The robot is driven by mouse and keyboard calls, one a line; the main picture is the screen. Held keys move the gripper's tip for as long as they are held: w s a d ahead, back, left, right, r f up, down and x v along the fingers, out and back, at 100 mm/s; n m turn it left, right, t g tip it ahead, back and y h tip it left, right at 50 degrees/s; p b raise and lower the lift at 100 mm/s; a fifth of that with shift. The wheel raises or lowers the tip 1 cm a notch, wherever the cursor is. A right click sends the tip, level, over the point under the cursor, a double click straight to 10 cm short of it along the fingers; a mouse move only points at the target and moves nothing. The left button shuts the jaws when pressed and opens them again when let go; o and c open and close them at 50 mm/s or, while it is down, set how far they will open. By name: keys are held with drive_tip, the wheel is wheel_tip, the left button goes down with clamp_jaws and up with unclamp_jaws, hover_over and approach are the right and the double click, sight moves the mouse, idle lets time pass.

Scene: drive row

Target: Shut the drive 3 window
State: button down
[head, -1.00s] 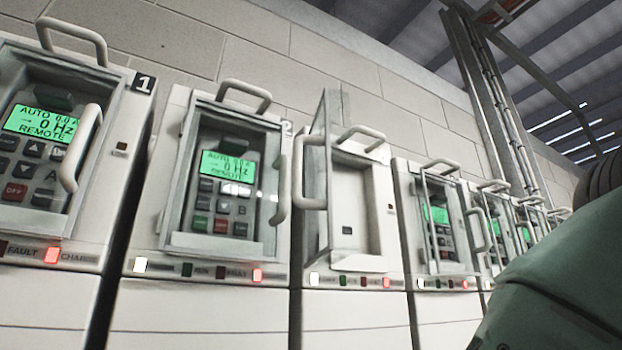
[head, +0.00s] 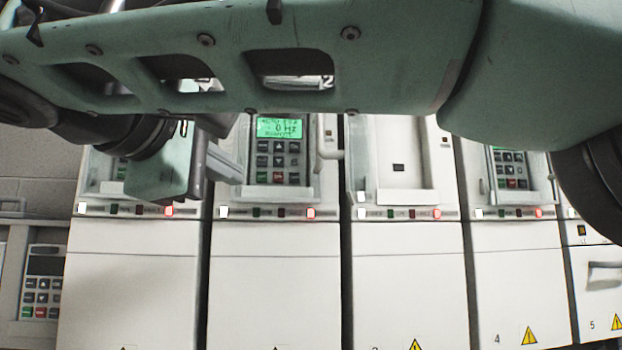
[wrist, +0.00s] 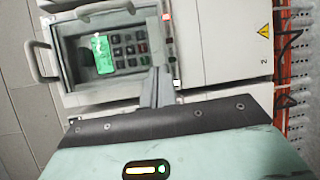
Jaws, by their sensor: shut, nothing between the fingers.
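Drive 3 (head: 405,232) is the cabinet right of centre in the head view. Its pale recess (head: 398,150) is uncovered and shows no lit keypad. The clear drive 3 window stands swung out at the recess's left side, seen nearly edge-on, with its white handle (head: 328,150) overlapping the right edge of drive 2. My arm hides the upper part of the window. My gripper (head: 226,168) is shut and empty, left of that handle, in front of drive 2's left edge. In the wrist view the fingers (wrist: 156,86) point at drive 2's lower window edge; drive 3 cannot be made out there.
Drive 4 (head: 515,235) stands right of drive 3. My arm crosses the top of the head view. Cabinet fronts below are clear.

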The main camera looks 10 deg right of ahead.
sight(346, 131)
drive_tip(key=s+r+m+h, duration=0.2)
drive_tip(key=s+r, duration=0.2)
drive_tip(key=r, duration=0.1)
drive_tip(key=shift+t, duration=0.3)
drive_tip(key=x, duration=0.3)
drive_tip(key=p+x, duration=0.1)
drive_tip(key=x, duration=0.3)
drive_tip(key=p+x, duration=0.1)
drive_tip(key=x, duration=0.2)
drive_tip(key=shift+d+r, duration=0.1)
drive_tip(key=shift+d, duration=0.5)
drive_tip(key=s+d, duration=0.2)
drive_tip(key=s, duration=0.1)
drive_tip(key=shift+s+p, duration=0.2)
drive_tip(key=shift+p, duration=0.1)
drive_tip(key=shift+s+f, duration=0.1)
drive_tip(key=shift+f, duration=0.1)
